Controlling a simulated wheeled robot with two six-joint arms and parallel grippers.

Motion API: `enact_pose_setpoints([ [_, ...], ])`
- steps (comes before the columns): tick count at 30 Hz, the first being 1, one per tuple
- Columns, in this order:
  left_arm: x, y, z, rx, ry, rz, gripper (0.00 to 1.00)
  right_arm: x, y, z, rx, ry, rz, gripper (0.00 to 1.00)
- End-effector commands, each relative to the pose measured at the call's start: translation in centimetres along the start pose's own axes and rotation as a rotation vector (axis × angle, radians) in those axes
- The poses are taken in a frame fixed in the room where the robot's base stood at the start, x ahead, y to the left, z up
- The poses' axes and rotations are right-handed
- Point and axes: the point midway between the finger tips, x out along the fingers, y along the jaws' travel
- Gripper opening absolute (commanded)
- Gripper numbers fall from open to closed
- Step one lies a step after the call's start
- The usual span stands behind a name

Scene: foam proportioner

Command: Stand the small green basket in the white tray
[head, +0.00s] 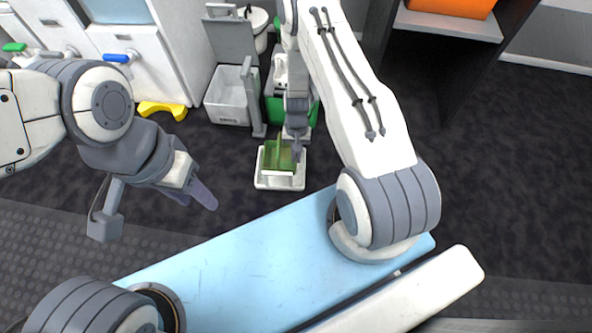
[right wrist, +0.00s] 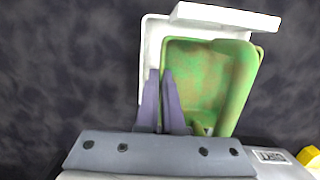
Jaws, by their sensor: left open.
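The small green basket (head: 272,154) is over the white tray (head: 282,184) on the dark floor, open side up. In the right wrist view the basket (right wrist: 210,85) covers most of the tray (right wrist: 153,40) and reaches slightly past its right side. I cannot tell whether its base touches the tray bottom. My right gripper (head: 297,152) is at the basket's edge. Its narrow fingers (right wrist: 162,85) are close together on either side of the basket's left wall and look shut on it. My left gripper (head: 197,197) is open and empty, in the air left of the tray.
A white bin (head: 228,97) and a larger green container (head: 274,108) stand behind the tray. A yellow object (head: 162,109) lies by the white cabinet (head: 130,60). A dark shelf with an orange box (head: 452,6) stands at back right. The floor right of the tray is clear.

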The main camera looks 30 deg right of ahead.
Motion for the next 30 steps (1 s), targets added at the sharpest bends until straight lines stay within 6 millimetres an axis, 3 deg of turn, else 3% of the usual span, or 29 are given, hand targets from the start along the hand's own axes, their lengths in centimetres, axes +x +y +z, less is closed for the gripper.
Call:
enact_pose_setpoints([
  [1,1.2,-0.1,0.1,0.000,0.000,0.000,0.46,1.5,0.0,-0.3,0.001,0.001,0.000,0.00],
  [8,2.0,-0.1,0.1,0.000,0.000,0.000,0.46,3.0,0.0,-0.5,0.002,0.001,-0.001,0.00],
  [15,4.5,-0.3,0.2,0.000,0.000,0.000,0.46,6.4,0.0,-1.0,0.001,0.001,-0.001,0.00],
  [27,4.5,-0.3,0.2,0.000,0.000,0.000,0.46,6.7,0.0,-1.1,0.001,0.001,-0.001,0.00],
  [28,4.5,-0.3,0.2,0.000,0.000,0.000,0.46,6.7,0.0,-1.1,0.001,0.001,-0.001,0.08],
  [30,4.4,-0.3,0.2,0.000,0.000,0.000,0.46,6.6,0.0,-1.1,0.001,0.001,-0.001,0.34],
])
